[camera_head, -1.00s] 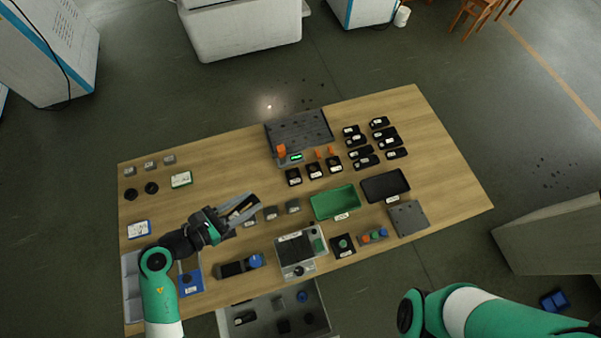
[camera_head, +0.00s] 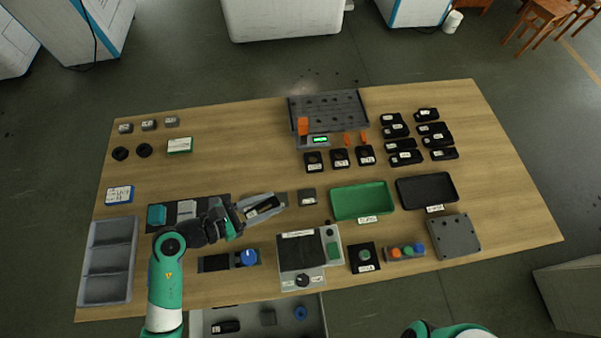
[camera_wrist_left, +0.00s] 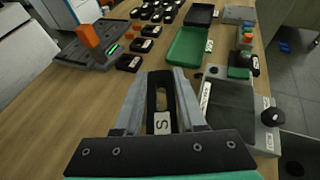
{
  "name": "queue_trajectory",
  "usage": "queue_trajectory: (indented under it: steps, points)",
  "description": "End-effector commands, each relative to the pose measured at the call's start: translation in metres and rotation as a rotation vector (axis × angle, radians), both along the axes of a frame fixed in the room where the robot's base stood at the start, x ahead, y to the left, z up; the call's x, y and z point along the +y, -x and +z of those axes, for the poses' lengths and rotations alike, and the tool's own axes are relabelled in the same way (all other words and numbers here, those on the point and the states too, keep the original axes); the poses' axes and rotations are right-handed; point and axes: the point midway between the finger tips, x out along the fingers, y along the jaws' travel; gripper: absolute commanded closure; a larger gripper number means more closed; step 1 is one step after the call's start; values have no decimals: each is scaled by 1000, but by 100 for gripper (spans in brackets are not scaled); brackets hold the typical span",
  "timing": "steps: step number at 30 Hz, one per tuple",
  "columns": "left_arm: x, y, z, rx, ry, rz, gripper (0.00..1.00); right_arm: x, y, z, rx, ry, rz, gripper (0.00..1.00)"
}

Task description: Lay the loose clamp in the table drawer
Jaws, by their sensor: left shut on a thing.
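My left gripper (camera_head: 272,203) is shut on a black slotted clamp (camera_head: 262,206) above the left-middle of the table. In the left wrist view the clamp (camera_wrist_left: 161,98) sits between the two grey fingers, with a white label reading "S". The table drawer (camera_head: 283,327) is pulled out below the front edge, and the picture's lower edge cuts it off. My right gripper is out of view; only a bit of that arm shows.
A scale-like device (camera_head: 301,271) and a black tray with a blue knob (camera_head: 248,257) stand by the front edge above the drawer. A green bin (camera_head: 362,214) is to the right. Several black labelled parts (camera_head: 403,158) lie at the back right.

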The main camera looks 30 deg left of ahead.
Motion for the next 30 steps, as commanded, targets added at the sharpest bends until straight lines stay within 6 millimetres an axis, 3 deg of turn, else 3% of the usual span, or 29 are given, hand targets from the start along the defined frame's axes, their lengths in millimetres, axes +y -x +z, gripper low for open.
queue_trajectory:
  steps: [5, 11, 18, 26, 30]
  points:
    - [11, -21, -13, -4, -1, 1, 100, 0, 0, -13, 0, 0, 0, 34]
    - [37, -71, -41, -4, -1, 1, 100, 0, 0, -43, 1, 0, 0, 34]
    - [57, -111, -88, 0, 1, 0, 100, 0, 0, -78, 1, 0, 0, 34]
    - [62, -121, -94, -2, 1, 1, 100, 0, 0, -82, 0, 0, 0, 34]
    - [64, -125, -116, 1, 2, 1, 100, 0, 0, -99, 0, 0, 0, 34]
